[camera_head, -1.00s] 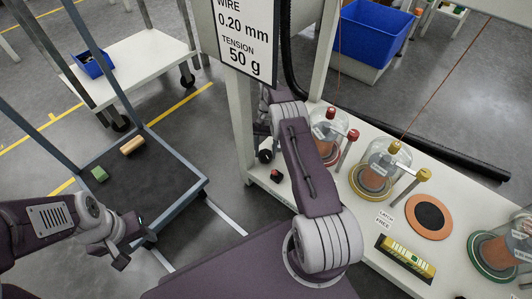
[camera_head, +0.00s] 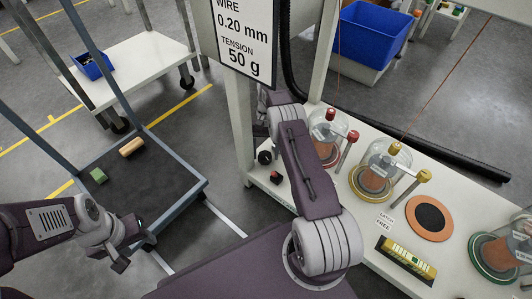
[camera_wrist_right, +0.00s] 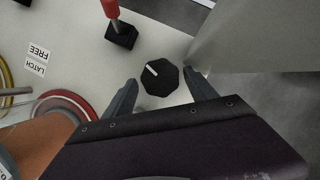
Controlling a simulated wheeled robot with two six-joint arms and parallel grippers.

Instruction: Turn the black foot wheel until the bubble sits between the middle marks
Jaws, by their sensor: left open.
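The black foot wheel (camera_wrist_right: 160,77), a faceted knob with a white pointer line, is in the right wrist view; it also shows beside the post in the head view (camera_head: 264,157). My right gripper (camera_wrist_right: 160,78) has one finger on each side of the wheel, with gaps visible, so it is open around it. In the head view its fingers are hidden behind my arm. A yellow level-like bar (camera_head: 406,257) with pale segments and a small green patch lies at the bench front; the bubble's exact place is too small to tell. My left gripper (camera_head: 128,249) is open and empty, away from the bench.
A red-topped post on a black base (camera_wrist_right: 121,36) stands close to the wheel. Glass domes (camera_head: 383,168), an orange disc (camera_head: 430,217) and a "FREE" label (camera_head: 383,221) occupy the white bench. A grey post (camera_head: 240,125) rises beside the wheel.

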